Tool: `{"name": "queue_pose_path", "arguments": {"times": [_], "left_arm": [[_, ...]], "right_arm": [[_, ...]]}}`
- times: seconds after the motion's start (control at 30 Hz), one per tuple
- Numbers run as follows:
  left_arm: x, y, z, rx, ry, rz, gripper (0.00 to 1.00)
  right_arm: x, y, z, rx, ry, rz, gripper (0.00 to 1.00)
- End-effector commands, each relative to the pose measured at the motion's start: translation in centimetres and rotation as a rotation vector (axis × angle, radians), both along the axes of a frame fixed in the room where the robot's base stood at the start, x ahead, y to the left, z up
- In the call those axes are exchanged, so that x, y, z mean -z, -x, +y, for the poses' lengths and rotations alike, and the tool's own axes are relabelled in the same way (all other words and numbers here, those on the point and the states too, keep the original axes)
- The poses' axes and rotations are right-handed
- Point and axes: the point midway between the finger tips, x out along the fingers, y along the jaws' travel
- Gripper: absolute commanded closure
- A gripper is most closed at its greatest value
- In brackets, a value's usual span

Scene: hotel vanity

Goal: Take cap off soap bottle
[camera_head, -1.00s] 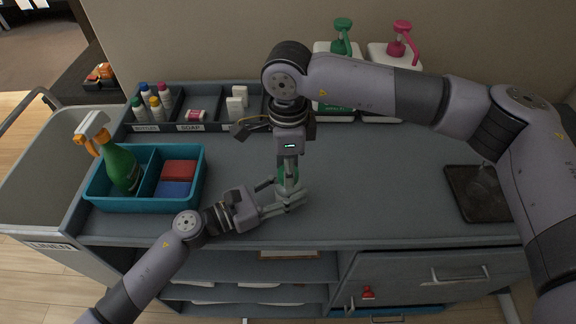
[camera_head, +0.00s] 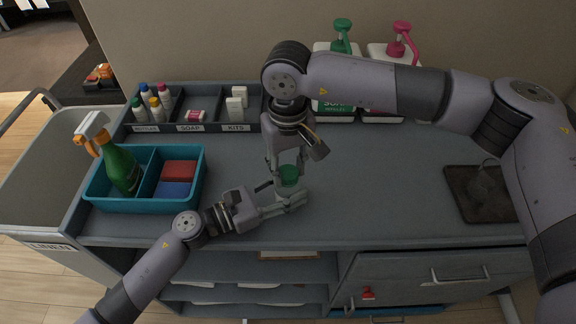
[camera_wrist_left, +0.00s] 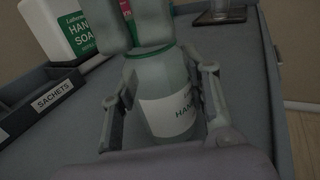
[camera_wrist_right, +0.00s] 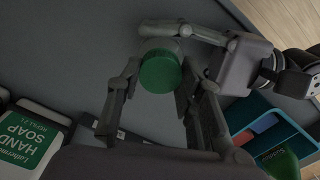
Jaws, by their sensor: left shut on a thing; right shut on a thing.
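The soap bottle is pale and translucent with a white label, upright on the counter; it shows best in the left wrist view (camera_wrist_left: 170,108). Its green cap (camera_head: 289,175) sits on top and shows as a round green disc in the right wrist view (camera_wrist_right: 160,72). My left gripper (camera_head: 284,205) is shut on the bottle's body, one finger on each side. My right gripper (camera_head: 289,170) comes down from above and is shut on the cap; its fingers (camera_wrist_left: 128,25) hide most of the cap in the left wrist view. I cannot tell whether the cap is loose.
A teal caddy (camera_head: 101,191) with a green spray bottle (camera_head: 121,167) stands left. Behind it is a dark sorting tray (camera_head: 207,117) of small toiletries. Two large pump bottles (camera_head: 338,100) stand at the back wall. A dark tray (camera_head: 466,207) lies right. The counter between is clear.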

Motion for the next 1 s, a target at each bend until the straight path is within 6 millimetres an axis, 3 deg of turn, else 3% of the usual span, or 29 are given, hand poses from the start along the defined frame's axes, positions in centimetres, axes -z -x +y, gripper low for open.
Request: {"name": "queue_pose_path", "arguments": {"times": [0.67,1.0], "left_arm": [[0.0,0.0,0.0,0.001,0.0,0.0,1.0],[0.0,0.0,0.0,0.0,0.0,0.0,1.0]], "right_arm": [[-0.1,-0.1,0.0,-0.027,0.0,-0.002,1.0],[-1.1,-0.1,0.0,-0.026,0.0,-0.003,1.0]]}}
